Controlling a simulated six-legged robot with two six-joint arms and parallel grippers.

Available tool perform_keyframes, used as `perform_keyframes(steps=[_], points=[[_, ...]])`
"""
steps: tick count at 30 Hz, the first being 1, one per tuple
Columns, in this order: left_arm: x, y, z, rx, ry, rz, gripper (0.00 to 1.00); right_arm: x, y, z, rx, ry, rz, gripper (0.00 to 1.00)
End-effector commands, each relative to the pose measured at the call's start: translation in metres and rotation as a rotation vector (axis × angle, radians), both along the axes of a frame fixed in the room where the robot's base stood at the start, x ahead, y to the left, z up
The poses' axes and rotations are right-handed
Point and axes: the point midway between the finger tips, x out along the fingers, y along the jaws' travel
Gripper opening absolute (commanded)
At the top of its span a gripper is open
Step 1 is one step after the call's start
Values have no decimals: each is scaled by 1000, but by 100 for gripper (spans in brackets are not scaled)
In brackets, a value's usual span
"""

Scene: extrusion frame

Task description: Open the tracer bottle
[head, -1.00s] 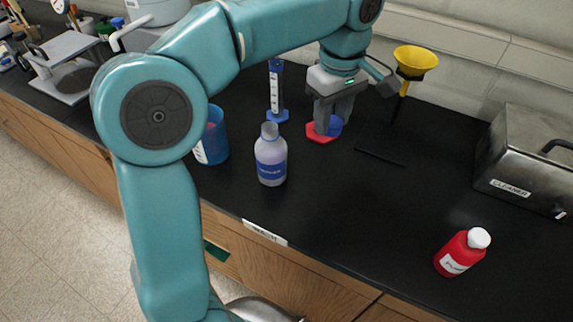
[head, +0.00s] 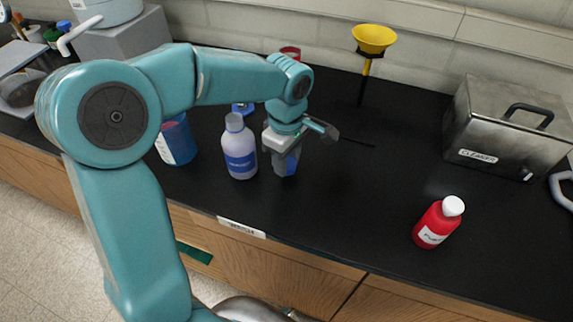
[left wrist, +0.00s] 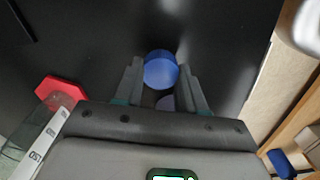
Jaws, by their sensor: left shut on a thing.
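My left gripper (head: 285,168) is just right of the pale bottle, pointing down. It is shut on a blue round thing, which also shows between the fingers in the left wrist view (left wrist: 161,70). I cannot tell what that thing is. My right gripper is out of view.
A yellow funnel (head: 374,39) is on a stand at the back. A metal cleaner box (head: 500,130) stands at the right. The bench is clear between my gripper and the red bottle.

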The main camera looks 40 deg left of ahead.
Motion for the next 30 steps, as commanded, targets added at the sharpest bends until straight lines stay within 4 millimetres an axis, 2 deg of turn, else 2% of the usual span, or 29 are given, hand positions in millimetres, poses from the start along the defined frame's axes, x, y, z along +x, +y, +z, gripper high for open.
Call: perform_keyframes(steps=[3, 5, 17, 18, 20, 30], points=[[-1, 0, -20, 1, 4, 0, 3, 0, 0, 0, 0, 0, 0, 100], [0, 0, -25, 1, 2, 0, 3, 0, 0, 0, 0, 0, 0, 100], [0, 0, -32, 1, 0, 0, 3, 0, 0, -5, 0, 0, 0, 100], [0, 0, -30, 1, 0, 0, 49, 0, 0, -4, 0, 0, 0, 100], [0, 0, -30, 1, 0, 0, 65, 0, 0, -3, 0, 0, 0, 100], [0, 0, -24, 1, 0, 0, 65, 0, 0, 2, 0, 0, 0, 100]])
